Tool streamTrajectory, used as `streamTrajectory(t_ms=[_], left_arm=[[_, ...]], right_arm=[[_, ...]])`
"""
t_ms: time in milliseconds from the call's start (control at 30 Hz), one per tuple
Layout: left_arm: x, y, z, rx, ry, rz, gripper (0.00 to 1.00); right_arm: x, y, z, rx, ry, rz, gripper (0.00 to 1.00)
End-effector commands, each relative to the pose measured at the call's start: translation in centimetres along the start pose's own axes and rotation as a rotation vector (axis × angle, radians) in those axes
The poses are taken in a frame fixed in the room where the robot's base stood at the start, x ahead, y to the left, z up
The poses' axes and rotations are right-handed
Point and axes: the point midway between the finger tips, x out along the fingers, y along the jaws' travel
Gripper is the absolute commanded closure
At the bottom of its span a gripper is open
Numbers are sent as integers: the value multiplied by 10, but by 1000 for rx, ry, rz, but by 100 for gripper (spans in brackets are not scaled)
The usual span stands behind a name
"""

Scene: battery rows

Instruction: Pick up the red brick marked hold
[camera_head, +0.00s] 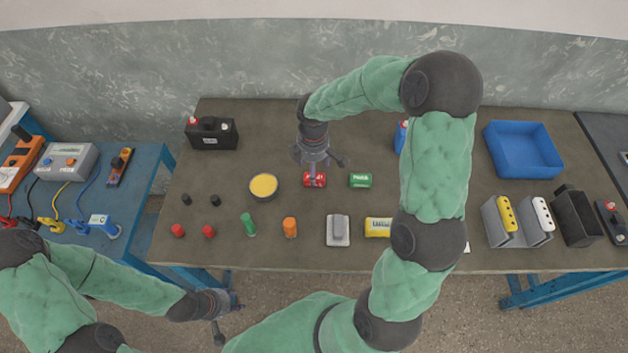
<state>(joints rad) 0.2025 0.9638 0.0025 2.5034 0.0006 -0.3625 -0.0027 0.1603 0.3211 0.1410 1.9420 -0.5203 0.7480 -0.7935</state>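A small red brick (321,181) with pale lettering, too small to read, lies on the dark worktable (350,262) near its middle. My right gripper (321,165) is just behind and above it, pointing down, with its fingers spread. A part of this gripper overlaps the brick, and I cannot tell whether they touch. My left gripper (228,316) is open and empty, low in front of the table's front edge, far from the brick.
A green brick (360,180) lies close to the right of the red one. A yellow round dish (264,186) stands to the left. Batteries stand along the front. A blue tray (524,150) is at the back right. My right arm hides part of the table.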

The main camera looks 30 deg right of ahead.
Motion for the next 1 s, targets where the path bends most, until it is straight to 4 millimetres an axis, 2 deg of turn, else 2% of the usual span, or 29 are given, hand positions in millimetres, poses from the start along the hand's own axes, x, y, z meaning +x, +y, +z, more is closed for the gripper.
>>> streamTrajectory(t_ms=[200,300,533,567,767,1000], left_arm=[[17,-6,-1,0,0,0,60],[20,-7,-1,0,0,0,60],[19,-7,-1,0,0,0,60],[19,-7,-1,0,0,0,60],[19,-7,-1,0,0,0,60],[20,-7,-1,0,0,0,60]], right_arm=[[34,2,3,-1,-2,-3,24],[44,2,3,0,-1,-4,24],[45,2,3,0,0,-2,24],[44,2,3,0,0,-2,26],[44,2,3,-1,0,-2,83],[44,2,3,-1,0,-2,85]])
